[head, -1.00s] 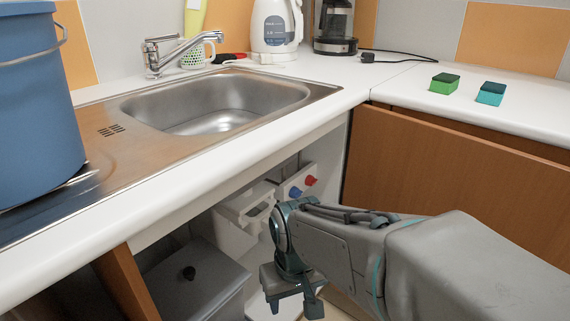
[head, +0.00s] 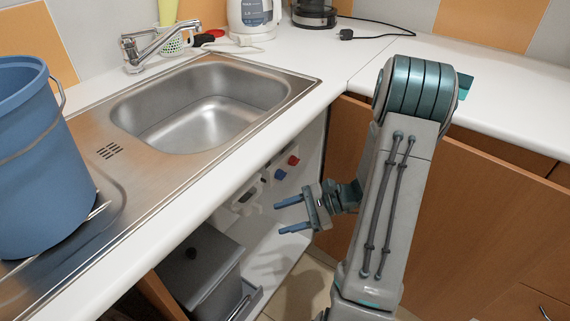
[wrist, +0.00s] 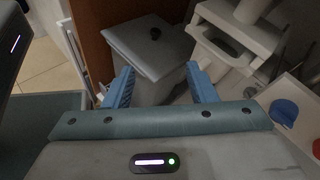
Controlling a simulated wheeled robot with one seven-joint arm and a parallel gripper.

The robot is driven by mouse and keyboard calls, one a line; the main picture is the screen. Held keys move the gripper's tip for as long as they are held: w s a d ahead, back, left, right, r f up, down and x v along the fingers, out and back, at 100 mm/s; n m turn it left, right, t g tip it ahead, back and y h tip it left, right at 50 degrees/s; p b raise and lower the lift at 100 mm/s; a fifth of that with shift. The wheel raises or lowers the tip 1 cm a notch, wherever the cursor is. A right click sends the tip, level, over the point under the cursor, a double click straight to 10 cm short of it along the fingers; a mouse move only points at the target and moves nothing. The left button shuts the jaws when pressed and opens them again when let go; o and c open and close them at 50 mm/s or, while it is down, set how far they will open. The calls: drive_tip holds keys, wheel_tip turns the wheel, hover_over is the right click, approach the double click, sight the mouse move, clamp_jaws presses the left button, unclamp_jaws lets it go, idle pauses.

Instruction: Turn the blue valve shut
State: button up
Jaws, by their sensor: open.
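The blue valve (head: 280,174) is a small knob on a white panel inside the open cabinet under the sink. The red valve (head: 293,160) sits just to its right and farther back. My gripper (head: 286,215) is open and empty, in front of and below the blue valve, apart from it, with its fingers pointing left. In the wrist view, my gripper (wrist: 162,88) shows two blue fingers spread apart with nothing between them. The blue valve (wrist: 284,111) is at the right of that view, outside the fingers, and part of the red valve (wrist: 317,148) shows at the edge.
A grey lidded bin (head: 198,268) stands in the cabinet; it also shows ahead of the fingers in the wrist view (wrist: 150,50). White plumbing (wrist: 240,32) is close to the right finger. The counter edge (head: 215,182) overhangs the cabinet. A blue bucket (head: 35,160) stands on the drainboard.

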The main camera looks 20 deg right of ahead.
drive_tip(key=w+d+m+t+p, duration=0.2)
drive_tip(key=d+m+t+p, duration=0.1)
drive_tip(key=d+m+t, duration=0.25)
drive_tip(key=m+t+h+p, duration=0.2)
drive_tip(key=m+t+h, duration=0.2)
drive_tip(key=m+t, duration=0.2)
approach(285, 176)
drive_tip(key=shift+g, duration=0.25)
drive_tip(key=x, duration=0.3)
drive_tip(key=b+x, duration=0.1)
drive_tip(key=x, duration=0.5)
drive_tip(key=shift+w+a+r, duration=0.1)
drive_tip(key=shift+r, duration=0.2)
drive_tip(key=c, duration=1)
drive_tip(key=shift+o, duration=0.2)
